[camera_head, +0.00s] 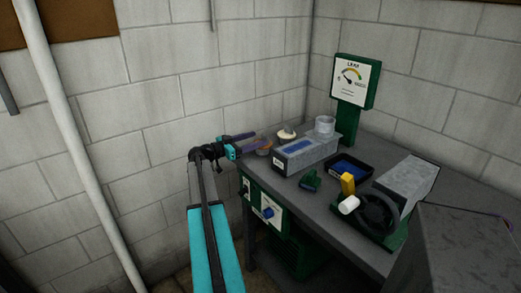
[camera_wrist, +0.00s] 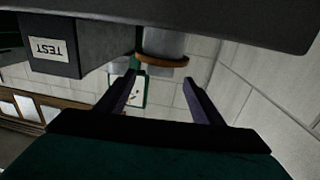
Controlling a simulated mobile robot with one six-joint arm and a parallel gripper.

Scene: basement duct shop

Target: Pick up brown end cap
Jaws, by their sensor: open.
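The brown end cap (camera_wrist: 164,61) shows in the wrist view as a flat brown disc with a grey cylindrical part against it. In the head view a small brown spot (camera_head: 265,150) at the table's back left edge looks like the same cap, partly hidden by my gripper (camera_head: 252,142). In the wrist view my gripper (camera_wrist: 159,78) is open and empty, its two dark purple fingers apart. The cap lies just beyond the fingertips, roughly centred between them; I cannot tell the exact gap.
A grey box with a blue top (camera_head: 306,153) stands right of the cap, its TEST label (camera_wrist: 49,49) visible in the wrist view. A cream-topped item (camera_head: 286,134), clear jar (camera_head: 325,125), green gauge (camera_head: 354,83) and black tray (camera_head: 350,167) are on the table. The block wall is close behind.

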